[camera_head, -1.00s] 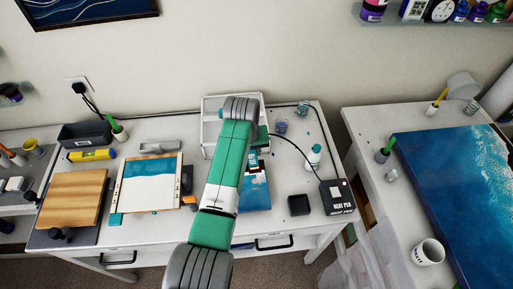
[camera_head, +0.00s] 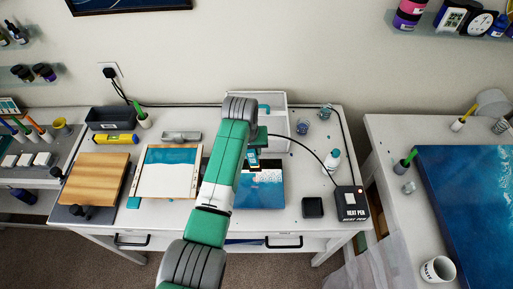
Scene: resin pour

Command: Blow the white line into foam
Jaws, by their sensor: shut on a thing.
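My gripper (camera_head: 253,163) hangs over the back left part of a small blue resin panel (camera_head: 262,193) on the white table. It is shut on the heat pen, which is mostly hidden by my arm and gripper. The pen's dark cable (camera_head: 305,149) curves right to the black heat pen box (camera_head: 350,203). A white band (camera_head: 265,181) shows on the panel just in front of my gripper. I cannot tell whether it is smooth or foamed, or whether the pen tip touches anything. My arm covers the panel's left edge.
A white open box (camera_head: 279,101) stands behind the panel. A white bottle (camera_head: 332,160) and a small black square dish (camera_head: 313,207) are to the right. A framed board (camera_head: 168,186) and a wooden board (camera_head: 97,178) lie left. Table around the dish is clear.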

